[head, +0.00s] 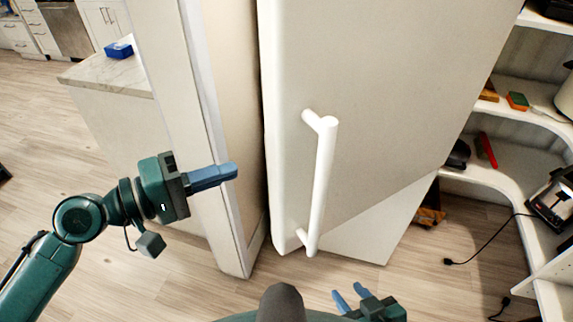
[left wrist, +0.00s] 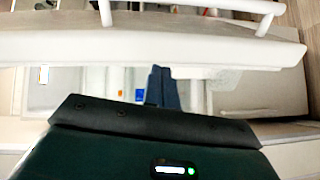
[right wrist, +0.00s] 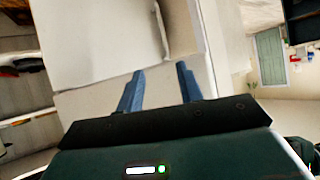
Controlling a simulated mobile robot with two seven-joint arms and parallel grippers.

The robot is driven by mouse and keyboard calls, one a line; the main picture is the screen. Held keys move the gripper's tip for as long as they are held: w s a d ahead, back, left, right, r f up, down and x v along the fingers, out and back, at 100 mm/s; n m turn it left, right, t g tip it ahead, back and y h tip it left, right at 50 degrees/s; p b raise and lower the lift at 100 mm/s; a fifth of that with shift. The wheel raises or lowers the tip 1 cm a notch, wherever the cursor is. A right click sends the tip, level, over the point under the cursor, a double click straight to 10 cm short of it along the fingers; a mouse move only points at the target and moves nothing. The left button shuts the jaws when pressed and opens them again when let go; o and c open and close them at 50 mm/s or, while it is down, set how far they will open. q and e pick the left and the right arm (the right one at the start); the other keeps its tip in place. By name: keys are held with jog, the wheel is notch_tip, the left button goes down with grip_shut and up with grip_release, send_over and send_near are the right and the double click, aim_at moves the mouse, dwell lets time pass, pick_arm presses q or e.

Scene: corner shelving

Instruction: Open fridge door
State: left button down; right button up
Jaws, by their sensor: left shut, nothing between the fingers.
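The white fridge door (head: 385,90) fills the middle of the head view, with its upright white bar handle (head: 322,185) near its left edge. In the left wrist view the door (left wrist: 130,47) appears edge-on, with the handle (left wrist: 190,18) beyond it; a bright space with small coloured things shows behind the door edge, so the door looks ajar. My left gripper (head: 236,170) is shut and empty, left of the door edge and apart from the handle. Its fingertips (left wrist: 160,68) overlap the door edge; contact is unclear. My right gripper (head: 350,296) is open and empty, low in front; it also shows in the right wrist view (right wrist: 160,75).
A pale upright panel (head: 190,90) stands left of the door, close to my left gripper. A counter (head: 105,75) with a blue box (head: 118,50) lies behind it. Curved white shelves (head: 510,175) stand at the right. The wooden floor at left is open.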

aim_at(288, 152)
pick_arm(q)
notch_tip(288, 152, up, 5)
jog(key=s+d+g+h, duration=0.1)
jog(key=s+g+h, duration=0.1)
jog(key=s+g, duration=0.1)
jog(key=p+x, duration=0.3)
jog(key=x, duration=0.5)
jog(key=shift+w+d, duration=0.25)
jog(key=shift+w+d+f, duration=0.2)
jog(key=shift+d, duration=0.45)
pick_arm(e)
jog(key=shift+s+d+r, duration=0.2)
jog(key=shift+d+r, duration=0.05)
jog(key=shift+d, duration=0.25)
jog(key=shift+g, duration=0.3)
